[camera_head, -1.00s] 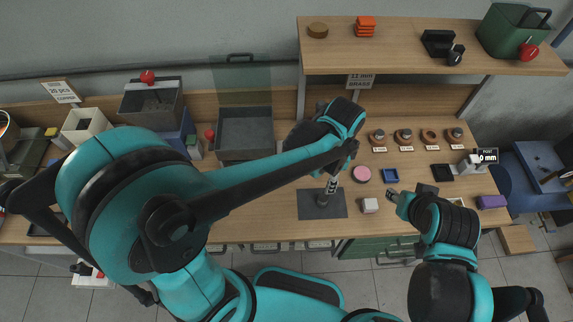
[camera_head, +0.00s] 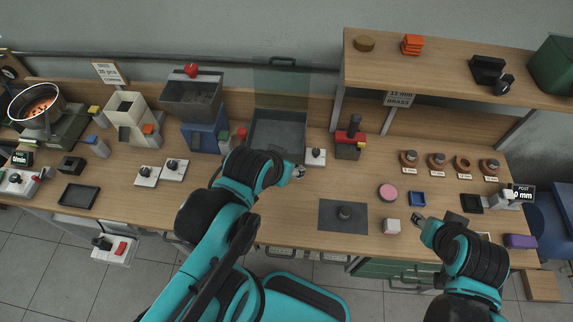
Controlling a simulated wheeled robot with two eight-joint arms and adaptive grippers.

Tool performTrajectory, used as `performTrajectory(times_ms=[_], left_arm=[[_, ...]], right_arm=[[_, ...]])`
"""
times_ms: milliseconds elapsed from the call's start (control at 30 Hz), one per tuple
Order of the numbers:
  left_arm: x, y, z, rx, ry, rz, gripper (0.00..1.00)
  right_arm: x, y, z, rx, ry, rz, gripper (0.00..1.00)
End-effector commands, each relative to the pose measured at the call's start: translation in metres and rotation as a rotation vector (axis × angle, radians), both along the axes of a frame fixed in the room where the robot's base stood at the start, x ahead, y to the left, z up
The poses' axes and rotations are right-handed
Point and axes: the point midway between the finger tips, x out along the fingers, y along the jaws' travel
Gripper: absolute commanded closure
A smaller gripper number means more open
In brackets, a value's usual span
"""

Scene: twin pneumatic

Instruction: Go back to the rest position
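My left gripper (camera_head: 298,173) is over the middle of the bench, just below the grey tray and beside a small white switch box. Its fingers are small in view, so I cannot tell whether they are open or shut. My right gripper (camera_head: 418,219) is at the bench's front right, close to the white cube and the blue square dish. Its fingers are also too small to judge. Nothing large shows in either gripper. Both arms reach in from the bottom edge, and the left one is bent at the elbow.
A dark plate with a post (camera_head: 343,215), a pink disc (camera_head: 387,192), a blue dish (camera_head: 417,199) and a white cube (camera_head: 391,226) lie on the bench. A grey tray (camera_head: 278,130), a red-topped device (camera_head: 350,138) and a raised shelf (camera_head: 450,67) stand behind.

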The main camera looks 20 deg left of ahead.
Motion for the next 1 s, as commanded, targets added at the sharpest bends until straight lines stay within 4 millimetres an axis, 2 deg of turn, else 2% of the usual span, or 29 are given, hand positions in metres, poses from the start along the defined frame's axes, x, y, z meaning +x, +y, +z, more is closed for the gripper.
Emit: performTrajectory(times_ms=[133,233,500,567,1000], left_arm=[[0.000,0.000,-0.002,0.001,0.001,-0.002,0.51],[0.000,0.000,-0.012,0.001,0.002,-0.003,0.51],[0.000,-0.001,-0.074,0.002,0.003,-0.004,0.51],[0.000,-0.001,-0.082,0.002,0.003,-0.004,0.51],[0.000,-0.001,-0.083,0.002,0.003,-0.004,0.51]], right_arm=[[0.000,0.000,-0.001,0.000,0.000,0.000,0.60],[0.000,0.000,-0.012,0.000,0.000,0.000,0.60],[0.000,0.000,-0.074,0.000,0.000,0.000,0.60],[0.000,0.000,-0.081,0.000,0.000,0.000,0.60],[0.000,0.000,-0.082,0.000,0.000,0.000,0.60]])
